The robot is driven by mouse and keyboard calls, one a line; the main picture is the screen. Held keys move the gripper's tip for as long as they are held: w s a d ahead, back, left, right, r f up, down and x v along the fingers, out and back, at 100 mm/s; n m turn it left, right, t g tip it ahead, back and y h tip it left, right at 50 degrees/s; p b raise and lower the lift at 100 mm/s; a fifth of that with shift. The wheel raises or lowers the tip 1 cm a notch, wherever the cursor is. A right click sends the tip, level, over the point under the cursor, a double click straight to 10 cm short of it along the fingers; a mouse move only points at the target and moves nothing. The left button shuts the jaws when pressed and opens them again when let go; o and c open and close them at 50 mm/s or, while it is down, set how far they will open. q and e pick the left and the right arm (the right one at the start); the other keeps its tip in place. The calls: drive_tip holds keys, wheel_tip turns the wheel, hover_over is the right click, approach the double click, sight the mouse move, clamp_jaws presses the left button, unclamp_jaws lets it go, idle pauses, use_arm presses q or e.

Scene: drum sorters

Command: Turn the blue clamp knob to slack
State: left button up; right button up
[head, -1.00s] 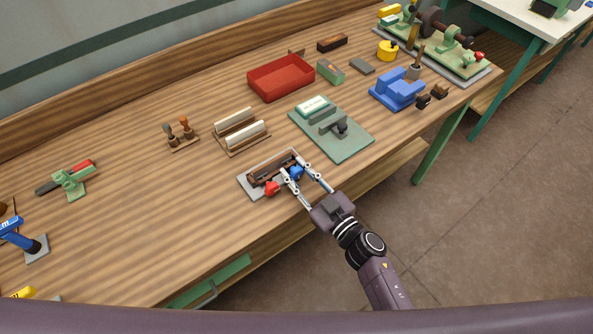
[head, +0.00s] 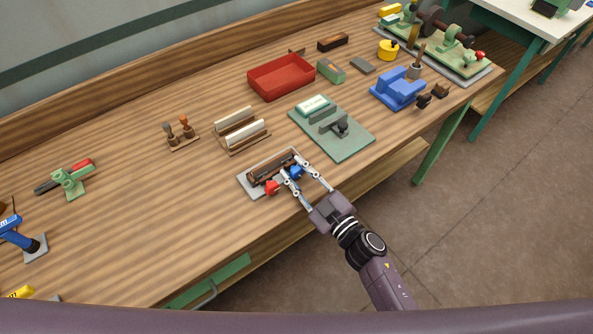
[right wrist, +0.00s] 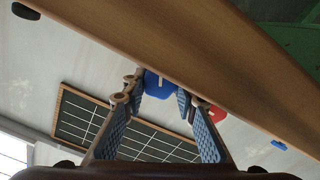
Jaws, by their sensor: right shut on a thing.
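The clamp fixture is a grey plate (head: 252,191) with a dark brown bar (head: 270,173) on it, near the bench's front edge. A blue clamp knob (head: 296,172) and a red knob (head: 272,187) sit on its front side. My right gripper (head: 293,173) is shut on the blue knob, with one finger on each side. In the right wrist view the blue knob (right wrist: 159,85) shows between the fingertips, with the red knob (right wrist: 216,113) beyond the right finger. A pointer or slack mark is too small to read. My left gripper is not in view.
A green plate with a clamp (head: 350,147) lies behind and to the right. A rack with white rolls (head: 240,129), a red tray (head: 282,78) and a blue fixture (head: 398,90) stand farther back.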

drive_tip(key=o, duration=1)
drive_tip(key=shift+o, duration=0.9)
drive_tip(key=shift+f, duration=0.1)
drive_tip(key=shift+s+d+f, duration=0.1)
drive_tip(key=shift+s+d, duration=0.2)
drive_tip(key=shift+s, duration=0.15)
drive_tip(key=shift+r+v, duration=0.15)
drive_tip(key=shift+v, duration=1.55)
drive_tip(key=shift+r+v, duration=0.15)
drive_tip(key=shift+v, duration=1.5)
